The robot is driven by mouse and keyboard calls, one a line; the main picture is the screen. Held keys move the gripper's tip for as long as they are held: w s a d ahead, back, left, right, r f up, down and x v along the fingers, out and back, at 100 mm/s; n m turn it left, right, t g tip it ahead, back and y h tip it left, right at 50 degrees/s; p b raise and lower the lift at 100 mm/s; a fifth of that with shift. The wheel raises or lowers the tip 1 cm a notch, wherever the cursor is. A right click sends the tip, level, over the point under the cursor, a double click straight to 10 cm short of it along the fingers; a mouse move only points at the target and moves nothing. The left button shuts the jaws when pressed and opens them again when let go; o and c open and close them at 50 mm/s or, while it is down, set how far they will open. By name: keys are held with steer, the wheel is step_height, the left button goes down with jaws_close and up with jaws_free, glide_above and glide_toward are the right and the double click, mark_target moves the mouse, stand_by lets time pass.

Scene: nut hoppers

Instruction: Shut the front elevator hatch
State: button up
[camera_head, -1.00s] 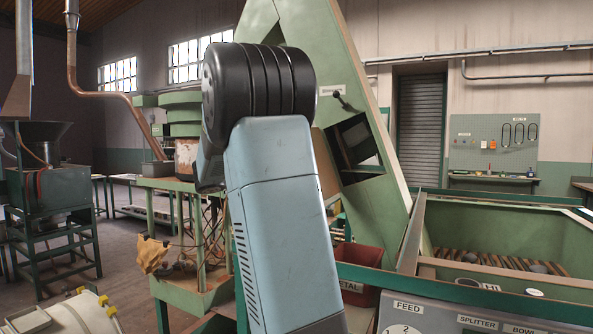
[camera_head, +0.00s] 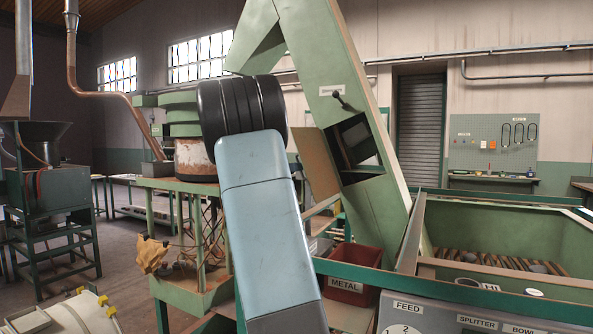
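The green elevator (camera_head: 340,60) slopes up through the middle of the camera_head view. Its front has a dark rectangular opening (camera_head: 358,148). A tan-brown panel (camera_head: 317,165), which looks like the hatch, stands swung out at the opening's left edge, so the hatch looks open. A small black-knobbed lever (camera_head: 341,99) sits above the opening beside a white label. My arm's black joint and light blue link fill the area left of the panel, with a gap between them. My gripper is out of view.
A red METAL bin (camera_head: 350,275) stands below the elevator. A green hopper (camera_head: 510,235) and the grey FEED control panel (camera_head: 480,318) are at the lower right. A green stand with a drum (camera_head: 195,160) is left, partly behind my arm.

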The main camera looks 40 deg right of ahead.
steer(key=shift+w+d, duration=0.1)
steer(key=shift+d, duration=1)
steer(key=shift+c, duration=0.2)
jaws_close()
steer(key=shift+a, duration=0.1)
stand_by(0.4)
